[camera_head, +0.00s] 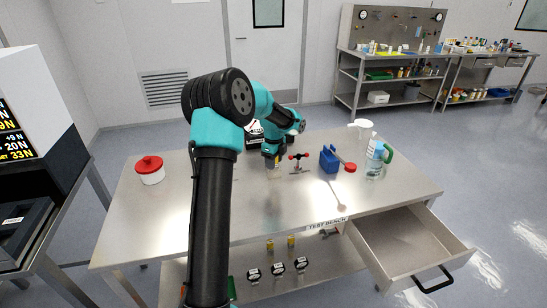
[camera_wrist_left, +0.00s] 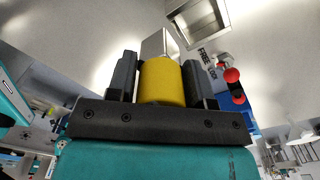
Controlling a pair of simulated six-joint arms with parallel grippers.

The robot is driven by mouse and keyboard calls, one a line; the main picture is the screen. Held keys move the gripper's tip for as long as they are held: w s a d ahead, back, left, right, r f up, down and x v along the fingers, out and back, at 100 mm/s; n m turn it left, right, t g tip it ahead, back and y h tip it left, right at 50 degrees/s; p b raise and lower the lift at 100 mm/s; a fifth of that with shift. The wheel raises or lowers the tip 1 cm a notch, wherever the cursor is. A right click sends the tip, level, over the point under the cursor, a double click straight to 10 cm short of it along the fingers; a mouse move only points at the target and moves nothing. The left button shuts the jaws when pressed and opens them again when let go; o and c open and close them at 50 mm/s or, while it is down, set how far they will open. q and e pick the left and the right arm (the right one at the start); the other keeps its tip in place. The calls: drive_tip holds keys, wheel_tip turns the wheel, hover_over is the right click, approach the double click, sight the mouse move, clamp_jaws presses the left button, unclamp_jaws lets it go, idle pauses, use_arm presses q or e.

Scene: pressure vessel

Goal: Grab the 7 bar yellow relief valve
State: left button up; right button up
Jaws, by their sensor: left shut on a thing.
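My left gripper (camera_head: 272,162) hangs over the middle of the test bench, pointing down. In the left wrist view a yellow cylinder (camera_wrist_left: 162,82) stands between the two dark fingers of the left gripper (camera_wrist_left: 162,75), which are shut on it. No pressure marking is readable on it. Two small yellow valves (camera_head: 270,246) (camera_head: 291,241) stand on the shelf under the bench. Their markings are too small to read. My right gripper is not in view.
On the bench are a red-lidded white tub (camera_head: 150,170), a red-handled fitting (camera_head: 298,160), a blue block (camera_head: 328,159) and a spray bottle (camera_head: 375,160). The drawer (camera_head: 410,245) is pulled open at front right. Several gauges (camera_head: 278,268) stand on the lower shelf.

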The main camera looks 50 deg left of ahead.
use_arm(q)
drive_tip(key=s+d+r, duration=0.1)
drive_tip(key=s+d, duration=0.6)
drive_tip(key=d, duration=0.1)
drive_tip(key=shift+s+d, duration=0.2)
